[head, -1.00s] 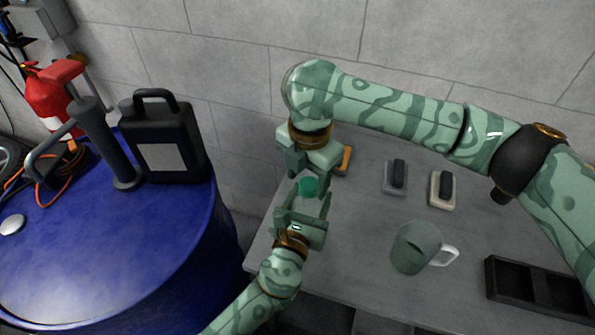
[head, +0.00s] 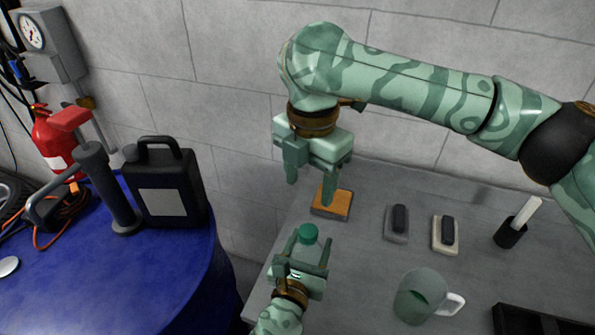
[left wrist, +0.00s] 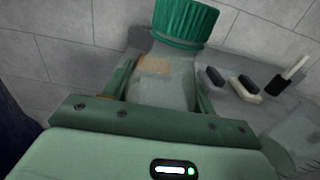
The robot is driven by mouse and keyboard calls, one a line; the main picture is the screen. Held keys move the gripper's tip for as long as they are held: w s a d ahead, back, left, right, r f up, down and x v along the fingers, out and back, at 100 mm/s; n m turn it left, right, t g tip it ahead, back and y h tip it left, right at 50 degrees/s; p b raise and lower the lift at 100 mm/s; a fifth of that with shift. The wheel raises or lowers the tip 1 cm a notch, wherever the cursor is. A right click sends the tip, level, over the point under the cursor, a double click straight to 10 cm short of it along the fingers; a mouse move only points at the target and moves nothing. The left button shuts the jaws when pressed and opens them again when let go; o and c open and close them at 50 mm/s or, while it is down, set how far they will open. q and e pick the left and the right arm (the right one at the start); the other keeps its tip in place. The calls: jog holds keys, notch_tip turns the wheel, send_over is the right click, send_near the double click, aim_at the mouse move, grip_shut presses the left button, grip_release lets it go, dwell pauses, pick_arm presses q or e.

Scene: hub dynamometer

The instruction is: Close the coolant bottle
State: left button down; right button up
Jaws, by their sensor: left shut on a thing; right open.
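The coolant bottle (left wrist: 168,80) is translucent grey and stands between the fingers of my left gripper (left wrist: 163,92), which is shut on it. A ribbed green cap (left wrist: 185,22) sits on the bottle's neck; I cannot tell how tight it is. In the head view the cap (head: 307,234) shows above my left gripper (head: 304,258), and the gripper hides most of the bottle. My right gripper (head: 311,178) is open and empty, pointing down, above and behind the cap and apart from it.
An orange-topped block (head: 332,204) lies on the grey table (head: 365,255) behind the bottle. Two dark-topped blocks (head: 397,223) (head: 445,234), a black holder (head: 510,233), a mug (head: 413,297) and a black tray (head: 540,322) are to the right. A blue drum (head: 140,270) stands left.

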jog(key=shift+r, duration=0.4)
pick_arm(q)
jog(key=shift+c, duration=2)
grip_release()
jog(key=shift+s+a, duration=0.2)
jog(key=shift+s, duration=0.35)
jog(key=v, duration=1.5)
jog(key=shift+r, duration=0.15)
jog(key=shift+a, duration=0.1)
jog(key=shift+s, duration=0.1)
pick_arm(e)
jog(key=shift+s, duration=0.1)
